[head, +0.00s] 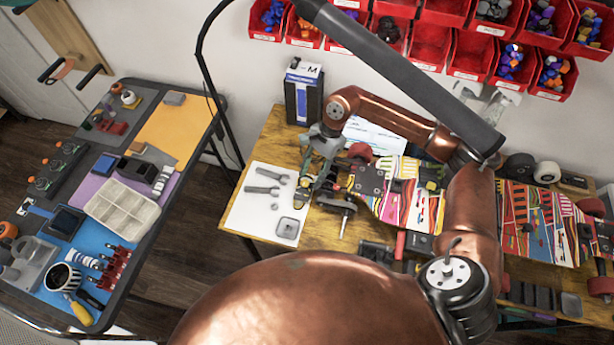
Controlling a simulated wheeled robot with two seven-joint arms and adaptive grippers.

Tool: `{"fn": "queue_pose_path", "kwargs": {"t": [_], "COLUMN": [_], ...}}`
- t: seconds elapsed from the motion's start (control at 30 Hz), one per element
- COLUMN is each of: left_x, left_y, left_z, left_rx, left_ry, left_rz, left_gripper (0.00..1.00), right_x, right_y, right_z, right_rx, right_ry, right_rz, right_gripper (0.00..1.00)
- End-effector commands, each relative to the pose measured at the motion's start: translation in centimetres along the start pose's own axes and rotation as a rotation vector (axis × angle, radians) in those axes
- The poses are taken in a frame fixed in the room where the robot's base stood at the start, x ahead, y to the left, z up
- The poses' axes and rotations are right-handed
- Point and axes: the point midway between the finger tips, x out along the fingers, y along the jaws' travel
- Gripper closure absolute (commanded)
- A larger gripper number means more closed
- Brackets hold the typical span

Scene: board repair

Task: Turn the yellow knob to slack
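My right gripper (309,190) reaches down from the copper arm at the left end of a brightly patterned skateboard deck (394,205) on the wooden bench. Its fingers are beside the dark truck parts there, and I cannot tell whether they touch anything or how far apart they are. A small yellow-green part (432,186) shows on the deck, right of the gripper. I cannot tell whether it is the yellow knob; no knob shows clearly, and the gripper or arm may hide it.
The wooden bench (262,150) holds a white sheet (254,215) with grey tools, a dark blue box (303,92) and a second patterned deck (535,225). Red bins (430,42) hang behind. A side table (187,152) with trays and tools stands left, across a floor gap.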

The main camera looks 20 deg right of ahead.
Motion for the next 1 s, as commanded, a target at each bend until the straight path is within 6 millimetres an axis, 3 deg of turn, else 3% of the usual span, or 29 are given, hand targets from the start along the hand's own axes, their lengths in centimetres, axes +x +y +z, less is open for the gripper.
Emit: {"fn": "queue_pose_path", "kwargs": {"t": [0.2, 0.43, 0.57, 1.0], "left_x": [-0.2, -0.1, -0.1, -0.1], "left_y": [-0.1, -0.4, -0.4, -0.2], "left_z": [1.5, -1.8, -1.8, 0.0], "left_rx": [-0.003, 0.005, 0.005, 0.001], "left_ry": [-0.015, 0.024, 0.025, 0.001], "left_rz": [-0.001, -0.004, -0.004, -0.002], "left_gripper": [0.72, 0.72, 0.72, 0.72], "right_x": [2.8, 3.3, 3.3, 3.3], "right_y": [-0.9, -1.0, -1.0, -1.0], "right_z": [-0.3, -0.4, -0.4, -0.4], "right_rx": [0.004, 0.005, 0.004, 0.005], "right_ry": [-0.006, -0.005, -0.005, -0.005], "right_rz": [0.006, 0.005, 0.006, 0.006], "right_gripper": [0.63, 0.63, 0.63, 0.93]}}
